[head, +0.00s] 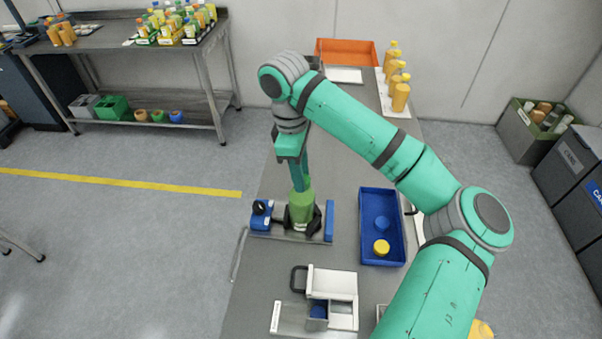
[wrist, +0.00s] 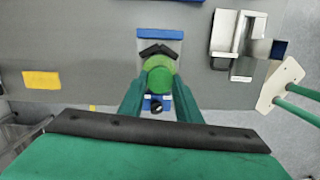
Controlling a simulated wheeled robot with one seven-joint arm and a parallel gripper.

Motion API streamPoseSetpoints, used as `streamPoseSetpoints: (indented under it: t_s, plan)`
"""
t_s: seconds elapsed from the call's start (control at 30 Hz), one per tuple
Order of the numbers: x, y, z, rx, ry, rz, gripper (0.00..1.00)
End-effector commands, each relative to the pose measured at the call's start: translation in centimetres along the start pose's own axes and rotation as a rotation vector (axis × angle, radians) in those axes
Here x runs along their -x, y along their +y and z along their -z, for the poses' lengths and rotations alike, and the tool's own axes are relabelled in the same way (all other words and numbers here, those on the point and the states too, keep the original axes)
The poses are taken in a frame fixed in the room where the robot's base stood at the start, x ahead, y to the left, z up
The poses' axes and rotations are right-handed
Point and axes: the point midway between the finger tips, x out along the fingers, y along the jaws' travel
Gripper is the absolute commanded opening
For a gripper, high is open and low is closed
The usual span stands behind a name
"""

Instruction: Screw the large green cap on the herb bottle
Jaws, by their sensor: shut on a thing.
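The herb bottle (head: 301,212) is green and stands upright in a clamp fixture (head: 262,234) on the grey bench. Dark V-shaped jaws hold it low down, and they also show in the wrist view (wrist: 160,49). My gripper (head: 300,186) points straight down over the bottle, its fingers at the bottle's top. In the wrist view my gripper (wrist: 158,80) is shut around a round green piece, the large green cap (wrist: 158,70). The cap hides the bottle mouth, so I cannot tell how far it is seated.
A blue tray (head: 367,225) right of the fixture holds a blue cap (head: 382,223) and a yellow cap (head: 381,247). A white and metal unit (head: 332,283) stands in front. Orange bottles (head: 400,92) and an orange bin (head: 346,49) are at the back.

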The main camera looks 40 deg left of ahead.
Motion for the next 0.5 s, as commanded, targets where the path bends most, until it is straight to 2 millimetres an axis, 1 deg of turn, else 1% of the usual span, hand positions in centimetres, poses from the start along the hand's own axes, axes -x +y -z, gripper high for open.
streamPoseSetpoints:
  t_s: [0.1, 0.23, 0.5]
  plan:
    - [-0.04, 0.07, -0.17, -0.143, -0.005, 0.018, 0.0]
    - [-0.07, 0.1, -0.18, -0.281, -0.005, 0.035, 0.0]
    - [-0.08, 0.13, -0.2, -0.417, -0.005, 0.05, 0.0]
